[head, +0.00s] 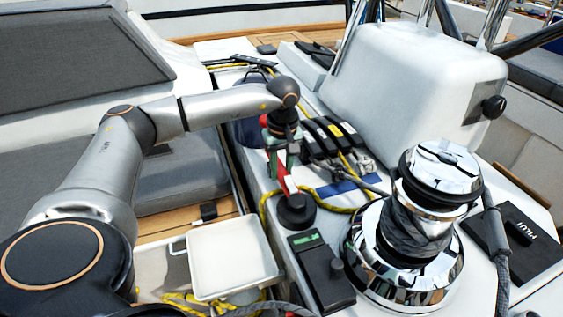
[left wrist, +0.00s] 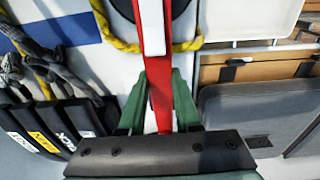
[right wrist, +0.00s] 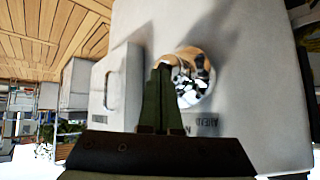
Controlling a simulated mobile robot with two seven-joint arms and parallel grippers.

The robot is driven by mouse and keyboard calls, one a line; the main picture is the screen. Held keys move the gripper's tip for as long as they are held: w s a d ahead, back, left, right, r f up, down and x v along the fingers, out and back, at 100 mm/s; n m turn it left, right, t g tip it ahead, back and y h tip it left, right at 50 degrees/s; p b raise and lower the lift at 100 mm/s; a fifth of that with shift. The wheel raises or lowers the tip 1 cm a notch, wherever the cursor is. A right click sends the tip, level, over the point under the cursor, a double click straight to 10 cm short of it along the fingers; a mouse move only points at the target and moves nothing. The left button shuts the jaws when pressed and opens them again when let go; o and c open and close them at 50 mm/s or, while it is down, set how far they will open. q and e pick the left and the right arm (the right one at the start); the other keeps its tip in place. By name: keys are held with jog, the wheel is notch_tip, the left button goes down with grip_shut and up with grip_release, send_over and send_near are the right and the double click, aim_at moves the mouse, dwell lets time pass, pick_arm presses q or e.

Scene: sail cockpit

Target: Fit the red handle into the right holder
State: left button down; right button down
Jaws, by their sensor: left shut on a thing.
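My left gripper (head: 282,155) is shut on the red handle (head: 286,178), which has a pale face. The handle hangs down over a round black fitting (head: 296,209) on the white deck. In the left wrist view the handle (left wrist: 162,95) runs between the green fingers (left wrist: 160,100) towards a black disc (left wrist: 170,8) at the top edge. I cannot tell whether the handle touches the fitting. I cannot make out which part is the right holder. My right gripper (right wrist: 158,95) shows only in the right wrist view; its fingers are together and empty.
A chrome winch (head: 415,225) stands to the right, with a black-and-green box (head: 320,270) in front of the fitting. A white tray (head: 235,258) lies left of them. Black rope clutches (head: 325,137) and yellow rope (head: 335,209) surround the handle. A white housing (head: 405,80) rises behind.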

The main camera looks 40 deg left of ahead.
pick_arm(q)
jog(key=shift+c, duration=0.2)
grip_release()
dwell(0.4)
